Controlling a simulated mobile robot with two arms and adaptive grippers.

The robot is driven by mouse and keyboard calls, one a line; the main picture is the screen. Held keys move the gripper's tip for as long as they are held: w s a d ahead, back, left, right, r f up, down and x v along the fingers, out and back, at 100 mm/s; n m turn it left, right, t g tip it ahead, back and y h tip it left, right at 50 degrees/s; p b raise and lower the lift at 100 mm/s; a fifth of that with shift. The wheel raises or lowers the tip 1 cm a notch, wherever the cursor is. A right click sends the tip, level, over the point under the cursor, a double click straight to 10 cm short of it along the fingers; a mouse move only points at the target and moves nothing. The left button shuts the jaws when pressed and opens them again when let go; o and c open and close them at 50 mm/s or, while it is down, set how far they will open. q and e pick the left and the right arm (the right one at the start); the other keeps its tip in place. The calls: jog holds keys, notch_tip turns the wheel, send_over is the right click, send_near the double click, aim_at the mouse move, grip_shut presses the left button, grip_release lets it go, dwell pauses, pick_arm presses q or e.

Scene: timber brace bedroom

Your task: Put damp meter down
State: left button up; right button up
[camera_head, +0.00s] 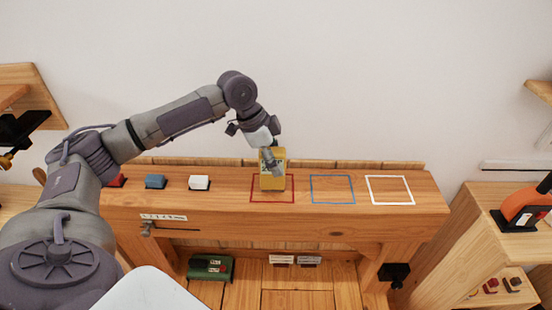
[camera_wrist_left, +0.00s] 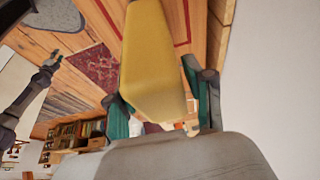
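The damp meter, a yellow block (camera_head: 272,181), is upright within the red outline (camera_head: 287,201) on the wooden bench. My left gripper (camera_head: 271,160) reaches down to its top from behind. In the left wrist view the yellow body (camera_wrist_left: 152,60) sits between the two teal-padded fingers (camera_wrist_left: 160,105), which appear to press on both sides. Whether its base bears fully on the bench is hard to tell. My right gripper (camera_wrist_left: 50,61) shows small at the left of the left wrist view; its opening is unclear.
Blue (camera_head: 332,202) and white (camera_head: 390,204) outlines to the right are empty. A green case (camera_head: 208,268) lies below. An orange-black tool (camera_head: 522,206) is at right.

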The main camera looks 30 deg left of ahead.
pick_arm(q)
jog(key=shift+o, duration=0.4)
jog(key=shift+r, duration=0.2)
jog(key=b+v, duration=0.1)
jog(key=v, duration=1.1)
jog(key=shift+f, duration=0.1)
